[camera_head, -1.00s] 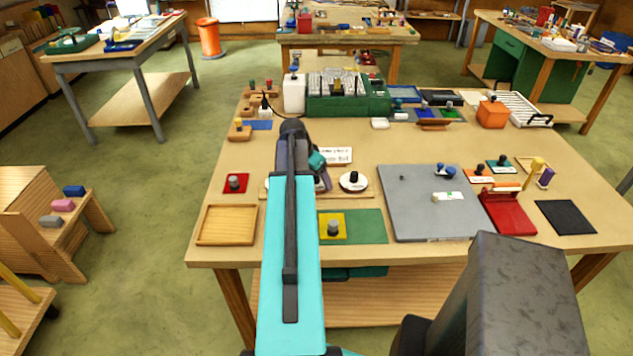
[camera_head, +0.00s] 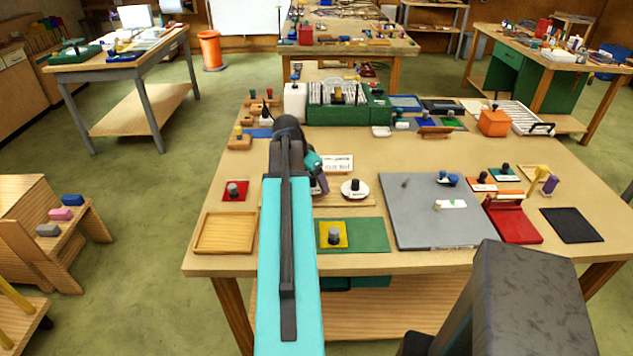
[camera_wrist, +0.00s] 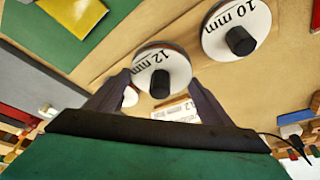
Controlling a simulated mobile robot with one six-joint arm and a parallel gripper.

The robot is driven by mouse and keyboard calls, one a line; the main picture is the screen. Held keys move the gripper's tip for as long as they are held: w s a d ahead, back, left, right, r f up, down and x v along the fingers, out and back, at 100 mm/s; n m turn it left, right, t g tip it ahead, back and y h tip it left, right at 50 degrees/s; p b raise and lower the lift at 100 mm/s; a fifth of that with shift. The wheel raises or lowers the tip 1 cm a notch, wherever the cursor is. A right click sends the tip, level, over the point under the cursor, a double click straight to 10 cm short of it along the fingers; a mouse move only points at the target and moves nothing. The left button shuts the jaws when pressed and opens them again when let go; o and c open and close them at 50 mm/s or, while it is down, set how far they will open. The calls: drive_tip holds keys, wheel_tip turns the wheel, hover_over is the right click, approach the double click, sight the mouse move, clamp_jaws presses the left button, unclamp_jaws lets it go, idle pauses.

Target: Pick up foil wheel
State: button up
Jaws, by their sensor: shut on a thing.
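The foil wheel marked 12 mm (camera_wrist: 171,62) is a white-faced disc with a black knob. In the wrist view it lies between the two fingertips of my gripper (camera_wrist: 160,82), which is shut on it. Whether it is clear of the board below cannot be told. In the head view my gripper (camera_head: 318,178) is over the wooden board, and my arm hides most of the held wheel. A second wheel marked 10 mm (camera_wrist: 218,48) is beside it. Another white wheel with a black knob (camera_head: 355,193) stands on the board just right of my gripper.
A white printed card (camera_head: 338,164) stands behind the board. A green mat (camera_head: 372,235) with a yellow square is in front. A grey slab (camera_head: 420,215) is at the right, a wooden tray (camera_head: 202,232) at the front left. Bare tabletop shows behind the slab.

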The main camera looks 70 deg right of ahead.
drive_tip(key=w+a+b, duration=0.1)
drive_tip(key=a, duration=0.3)
drive_tip(key=w+a+r+b, duration=0.1)
drive_tip(key=a, duration=0.3)
drive_tip(key=w+a+b, duration=0.1)
drive_tip(key=a, duration=0.4)
drive_tip(key=shift+r+b, duration=0.15)
drive_tip(key=shift+b, duration=0.2)
